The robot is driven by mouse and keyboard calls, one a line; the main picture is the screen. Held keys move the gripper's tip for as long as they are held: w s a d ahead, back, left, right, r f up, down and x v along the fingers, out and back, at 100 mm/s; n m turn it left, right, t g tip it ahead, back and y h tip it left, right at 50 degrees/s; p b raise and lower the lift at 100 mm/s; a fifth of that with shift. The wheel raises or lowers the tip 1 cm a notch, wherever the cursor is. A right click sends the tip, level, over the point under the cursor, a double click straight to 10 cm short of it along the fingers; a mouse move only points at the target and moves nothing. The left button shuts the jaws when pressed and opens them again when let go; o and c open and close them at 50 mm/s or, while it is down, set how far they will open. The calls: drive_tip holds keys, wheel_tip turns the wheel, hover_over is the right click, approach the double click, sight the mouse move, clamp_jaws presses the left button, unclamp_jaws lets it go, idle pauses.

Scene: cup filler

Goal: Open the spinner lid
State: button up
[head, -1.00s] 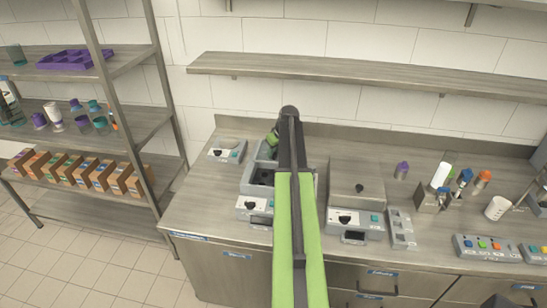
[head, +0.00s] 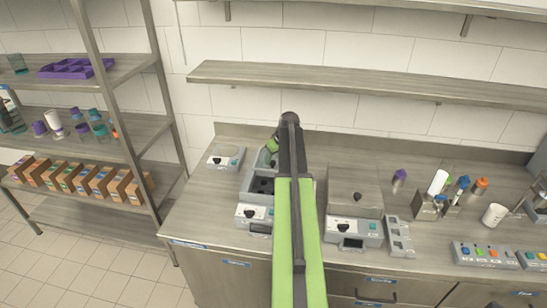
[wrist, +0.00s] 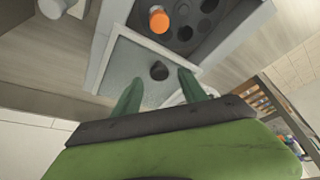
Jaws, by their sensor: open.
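The spinner (head: 252,190) is the grey box left of my arm in the head view, with its dark inside showing. In the wrist view its dark block with round holes (wrist: 196,22) is uncovered, with an orange-topped item (wrist: 159,19) in it. The spinner lid (wrist: 130,66) is a pale grey panel beside those holes, with a black knob (wrist: 159,70). My gripper (wrist: 160,88) is open, its green fingers on either side of the knob line, with no clear contact. In the head view my gripper (head: 271,144) is partly hidden at the spinner's back.
A second machine (head: 350,232) with a flat knobbed lid stands right of my arm. A small grey device (head: 226,157) is to the left. Cups and a holder with coloured items (head: 438,205) stand further right. A wall shelf (head: 360,82) runs above the counter.

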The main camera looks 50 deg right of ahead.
drive_tip(key=p+v, duration=1.3)
drive_tip(key=v, duration=0.2)
drive_tip(key=shift+s+r, duration=0.15)
drive_tip(key=shift+r, duration=0.05)
